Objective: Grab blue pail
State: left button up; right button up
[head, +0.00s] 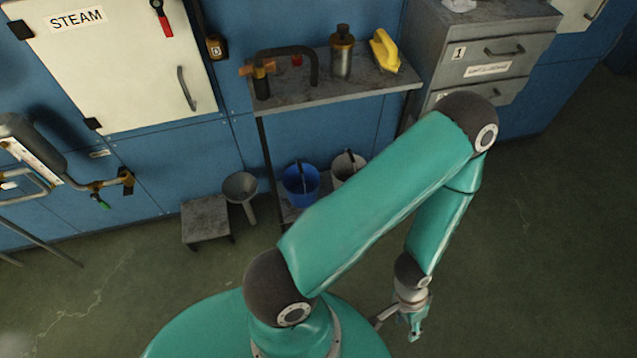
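The blue pail (301,188) stands upright on the low shelf under the metal side table, left of a pale pail. Its dark handle shows at the top, and my arm passes close in front of its lower right. My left gripper (397,326) is at the lower middle of the head view, well to the right of and nearer than the blue pail. Its fingers look spread apart, with nothing seen between them. My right gripper is not in view.
The pale pail (346,162) is partly behind my arm. A grey funnel (241,187) and a low metal stool (206,220) stand left of the blue pail. The metal table (335,95) overhangs it, holding a flask and a yellow object. Floor is clear at the right.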

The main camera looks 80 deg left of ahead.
aim_at(301, 181)
jog(key=z, duration=0.95)
jog(key=i, duration=0.2)
jog(key=u, duration=4)
jog(key=i, duration=1)
jog(key=z, duration=0.2)
jog(key=k, duration=0.9)
jog(key=u, duration=0.15)
jog(key=i, duration=0.45)
